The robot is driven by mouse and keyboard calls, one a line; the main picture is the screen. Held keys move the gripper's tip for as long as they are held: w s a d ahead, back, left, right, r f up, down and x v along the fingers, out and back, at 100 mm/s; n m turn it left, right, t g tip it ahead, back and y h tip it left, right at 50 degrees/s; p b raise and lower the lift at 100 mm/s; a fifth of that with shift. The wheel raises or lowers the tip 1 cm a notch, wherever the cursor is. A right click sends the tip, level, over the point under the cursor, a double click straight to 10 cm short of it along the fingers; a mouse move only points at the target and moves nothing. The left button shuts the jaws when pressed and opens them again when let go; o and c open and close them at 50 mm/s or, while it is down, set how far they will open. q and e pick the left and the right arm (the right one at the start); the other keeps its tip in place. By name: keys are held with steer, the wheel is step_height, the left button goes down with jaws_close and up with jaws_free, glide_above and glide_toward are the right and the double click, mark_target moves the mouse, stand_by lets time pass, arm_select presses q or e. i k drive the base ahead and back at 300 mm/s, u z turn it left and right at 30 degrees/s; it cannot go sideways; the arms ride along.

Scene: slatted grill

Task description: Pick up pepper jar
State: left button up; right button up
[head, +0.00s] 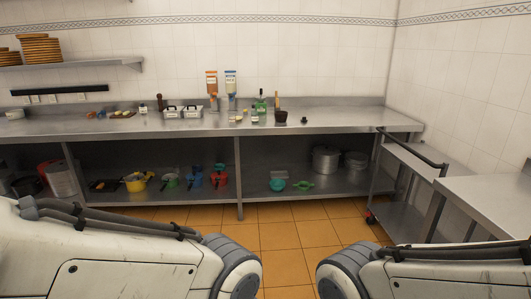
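Several small jars and bottles stand on the steel counter (330,116) across the room. A small pale jar with a dark top (143,108) stands at the left of the metal containers, beside a dark brown upright item (160,102). Another small pale jar (254,117) stands near the middle, by a green-topped bottle (262,104). They are too small to tell which is the pepper jar. Only my arm links show along the bottom edge; neither gripper is in view.
Open orange-tiled floor (290,238) lies before the counter. The lower shelf (335,184) holds pots and colourful cookware. A steel cart with a black handle (412,150) and another steel table (490,200) stand on the right. A wall shelf (100,63) holds stacked plates.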

mark_target(254, 114)
steer(key=u, duration=0.4)
steer(key=i, duration=1.4)
steer(key=z, duration=0.15)
steer(key=i, duration=1.9)
steer(key=z, duration=0.4)
steer(key=i, duration=1.3)
steer(key=z, duration=0.05)
